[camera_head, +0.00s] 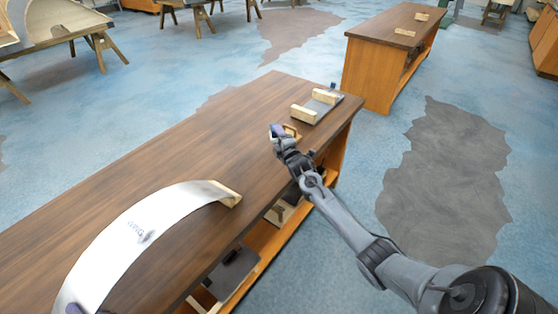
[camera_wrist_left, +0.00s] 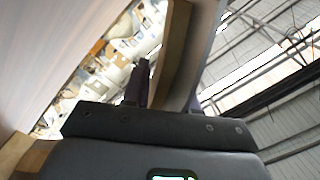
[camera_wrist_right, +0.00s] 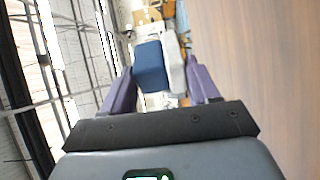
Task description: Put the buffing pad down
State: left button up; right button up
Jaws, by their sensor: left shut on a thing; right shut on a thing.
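The buffing pad (camera_wrist_right: 150,66), blue with a whitish layer (camera_wrist_right: 177,64), sits between the purple fingers of my right gripper (camera_wrist_right: 165,88), which is shut on it. In the head view this gripper (camera_head: 278,132) is over the bench near its right edge; I cannot tell whether the pad touches the top. A curved white panel (camera_head: 140,232) with a wooden end strip (camera_head: 228,193) arches over the bench at left. My left gripper (camera_head: 76,309) is at the panel's near end, mostly cut off, and shut on it. The left wrist view shows the curved piece (camera_wrist_left: 178,60) at the fingers.
The long brown bench (camera_head: 185,150) has free room in its middle. A grey plate with wooden blocks (camera_head: 316,103) lies at its far right end. Lower shelves (camera_head: 235,270) hold dark items.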

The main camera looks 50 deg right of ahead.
jog(key=shift+s+d+f, duration=0.1)
jog(key=shift+d+f, duration=0.1)
jog(key=shift+f, duration=1.45)
jog(key=shift+s+d+f, duration=0.1)
jog(key=shift+d+f, duration=0.05)
jog(key=shift+f, duration=1.45)
jog(key=shift+s+d+f, duration=0.1)
jog(key=shift+d+f, duration=0.1)
jog(key=shift+f, duration=1.45)
jog(key=shift+f, duration=0.25)
jog(key=shift+f, duration=0.4)
jog(key=o, duration=0.9)
jog(key=shift+f, duration=0.1)
jog(key=shift+c, duration=0.2)
jog(key=shift+r, duration=0.45)
jog(key=shift+s+a+r, duration=0.15)
jog(key=v, duration=1.1)
jog(key=shift+s+a, duration=0.15)
jog(key=shift+s, duration=0.15)
